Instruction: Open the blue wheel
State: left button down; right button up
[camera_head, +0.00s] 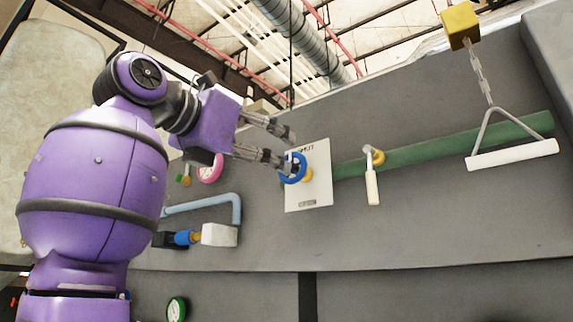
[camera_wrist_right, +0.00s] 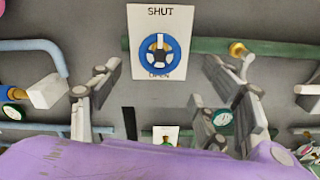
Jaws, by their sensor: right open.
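The blue wheel (camera_head: 299,160) sits on a yellow stem on a white plate (camera_head: 318,183) on the grey wall panel. In the right wrist view the blue wheel (camera_wrist_right: 158,66) is near the top centre, with "SHUT" above it and "OPEN" below it on the white plate (camera_wrist_right: 135,30). My right gripper (camera_head: 282,149) is open, its fingertips close to the wheel at its left and upper left in the head view. In the wrist view the fingers of my right gripper (camera_wrist_right: 168,82) stand wide apart, one either side of the wheel. I cannot tell whether they touch it. My left gripper is not in view.
A green pipe (camera_head: 430,149) runs right from the plate, with a white-handled lever (camera_head: 372,186) close by. A white pull handle (camera_head: 512,155) hangs on a chain at right.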

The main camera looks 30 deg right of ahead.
jog(key=p+x, duration=0.1)
jog(key=x, duration=0.7)
jog(key=shift+w+a, duration=0.1)
jog(key=c, duration=1.1)
